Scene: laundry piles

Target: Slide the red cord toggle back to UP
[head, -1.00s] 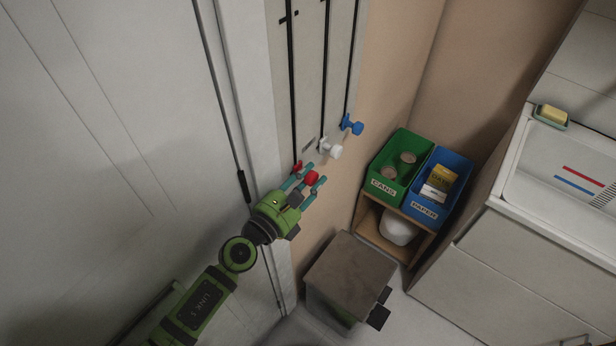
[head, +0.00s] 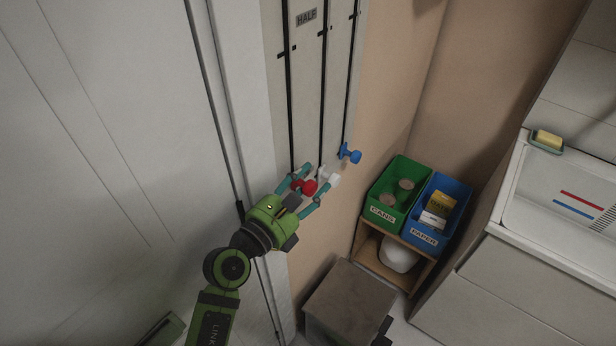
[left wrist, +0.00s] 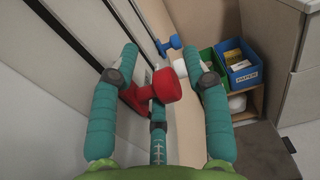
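The red cord toggle (head: 304,187) is at the lower end of the leftmost dark slot on the pale wall panel (head: 305,90). It has a round knob on a red base, and shows large in the left wrist view (left wrist: 167,86). My left gripper (head: 313,178) is at the toggle, with its teal fingers spread on either side of the knob. In the left wrist view a gap shows between the knob and the right finger; contact at the left finger is unclear. A third finger lies below the knob. No UP mark is readable. My right gripper is out of view.
A white toggle (head: 328,175) sits close to the right finger, and a blue toggle (head: 349,153) is farther right. A HALF label (head: 307,17) is higher on the panel. Green (head: 384,213) and blue (head: 426,237) bins and a grey-topped box (head: 350,300) stand to the right.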

